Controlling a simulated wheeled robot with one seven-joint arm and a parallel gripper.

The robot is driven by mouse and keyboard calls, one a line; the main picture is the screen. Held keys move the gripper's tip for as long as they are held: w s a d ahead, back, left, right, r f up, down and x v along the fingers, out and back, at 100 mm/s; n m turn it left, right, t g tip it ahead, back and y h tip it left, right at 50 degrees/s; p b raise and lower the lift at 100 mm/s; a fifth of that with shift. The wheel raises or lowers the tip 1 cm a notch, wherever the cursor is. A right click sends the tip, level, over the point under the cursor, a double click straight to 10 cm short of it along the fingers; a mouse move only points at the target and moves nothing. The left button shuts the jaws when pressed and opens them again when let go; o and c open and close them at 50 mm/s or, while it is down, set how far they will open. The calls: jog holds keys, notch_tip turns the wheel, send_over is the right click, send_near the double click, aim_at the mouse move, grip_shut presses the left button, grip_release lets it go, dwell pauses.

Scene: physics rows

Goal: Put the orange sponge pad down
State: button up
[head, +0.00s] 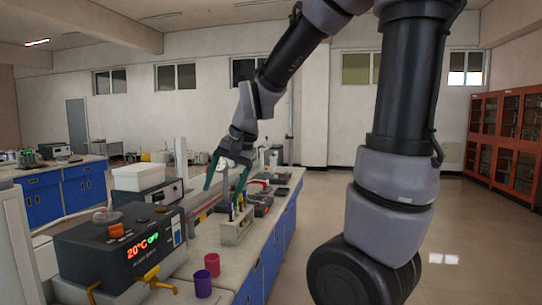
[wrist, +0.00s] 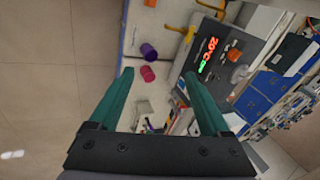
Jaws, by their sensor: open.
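A small orange block (head: 116,230), which looks like the orange sponge pad, rests on top of the dark heating device (head: 128,258) with a lit "20°C" display. It also shows in the wrist view (wrist: 234,55), on the device at upper right. My gripper (head: 226,179) has green fingers spread apart with nothing between them. It hangs over the bench, farther back than the device and to the right of the orange block, apart from it. In the wrist view, my gripper (wrist: 157,75) is open and empty.
A magenta cup (head: 212,264) and a purple cup (head: 202,284) stand on the bench beside the device. A pale rack (head: 236,228) with coloured items stands below my gripper. Yellow taps (head: 152,277) stick out from the device. The floor at right is clear.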

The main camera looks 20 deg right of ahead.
jog(key=s+d+r+n+t+h, duration=0.1)
jog(key=s+d+r+t, duration=0.2)
jog(key=s+d+r, duration=0.5)
jog(key=s+r, duration=0.1)
jog(key=s, duration=0.1)
jog(key=shift+s+d+t, duration=0.2)
jog(key=shift+s+t, duration=0.2)
dwell(0.6)
